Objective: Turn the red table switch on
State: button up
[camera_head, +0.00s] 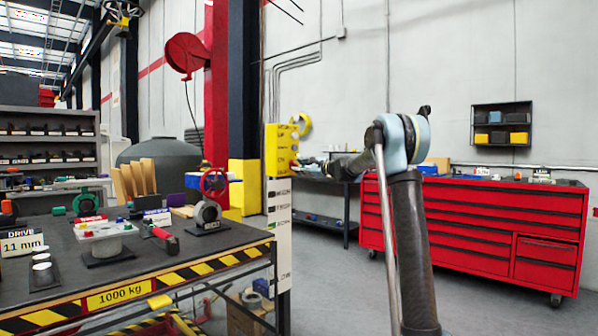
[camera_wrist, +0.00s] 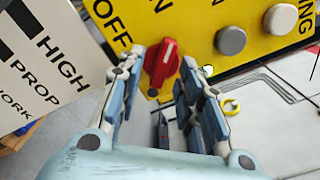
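A red rotary knob (camera_wrist: 160,68) sits on a yellow panel (camera_wrist: 200,35) in the wrist view. Its long side runs roughly up and down, with a pale mark near its upper end. "OFF" is printed to its upper left, and part of another label, ending in N, is above it. My gripper (camera_wrist: 163,60) has its two blue-grey fingers spread, one on each side of the knob. I cannot tell whether either finger touches it. In the head view the yellow box (camera_head: 281,150) tops a white post, with my gripper (camera_head: 303,161) close at its right; the knob is not clear there.
Grey buttons (camera_wrist: 231,40) sit right of the knob on the panel. A white lettered board (camera_wrist: 45,60) is close to the left finger. A workbench (camera_head: 130,262) with valves stands left of the post. A red tool cabinet (camera_head: 470,215) stands right; floor lies between.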

jog(key=v, duration=1)
jog(key=shift+s+d+f, duration=0.15)
jog(key=shift+s, duration=0.05)
